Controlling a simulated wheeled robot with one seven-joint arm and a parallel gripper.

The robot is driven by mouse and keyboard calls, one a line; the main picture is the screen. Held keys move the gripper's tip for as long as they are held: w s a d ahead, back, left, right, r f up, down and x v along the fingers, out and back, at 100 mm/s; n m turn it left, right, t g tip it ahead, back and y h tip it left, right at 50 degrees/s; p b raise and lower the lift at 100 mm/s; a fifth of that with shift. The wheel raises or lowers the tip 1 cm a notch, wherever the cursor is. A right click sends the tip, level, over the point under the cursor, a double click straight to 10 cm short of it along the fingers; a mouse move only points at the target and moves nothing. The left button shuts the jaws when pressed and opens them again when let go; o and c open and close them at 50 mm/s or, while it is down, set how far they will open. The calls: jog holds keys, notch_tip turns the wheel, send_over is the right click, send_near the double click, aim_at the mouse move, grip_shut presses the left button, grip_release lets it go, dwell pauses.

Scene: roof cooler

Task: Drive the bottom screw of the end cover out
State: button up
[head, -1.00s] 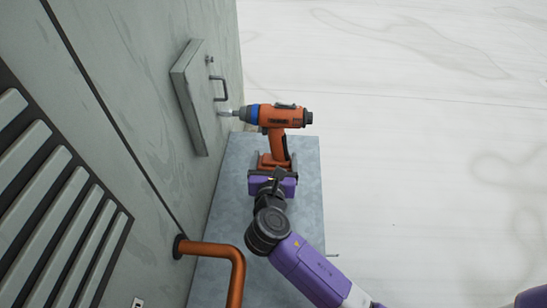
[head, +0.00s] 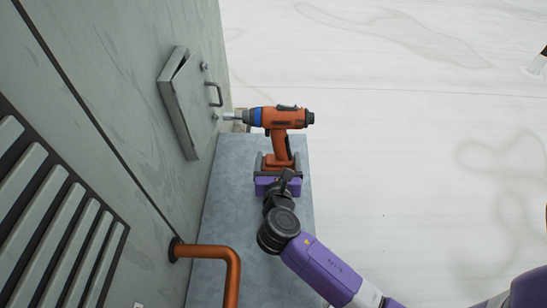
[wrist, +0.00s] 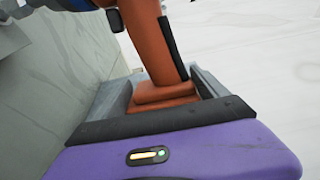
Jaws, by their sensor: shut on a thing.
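The end cover (head: 188,105) is a grey plate with a handle on the wall at upper left. A dark gap shows along its upper left edge, and it looks slightly tilted. Its bottom screw (head: 215,117) is a small spot at the right edge, below the handle. My gripper (head: 277,168) is shut on the foot of an orange drill (head: 283,118), held upright with its bit pointing left. The bit tip is close to the screw and looks slightly apart from it. The wrist view shows the drill's handle (wrist: 152,45) between my grey jaws; the bit is out of that view.
Another screw (head: 204,66) sits above the cover's handle (head: 215,93). A copper pipe (head: 232,270) bends out of the wall at lower left. A louvred vent (head: 50,220) is further left. A grey ledge (head: 225,205) lies below the drill. The pale roof at right is clear.

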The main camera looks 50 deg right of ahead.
jog(key=shift+s+d+r, duration=0.15)
jog(key=shift+s+d, duration=0.65)
jog(key=shift+s, duration=0.2)
dwell(0.8)
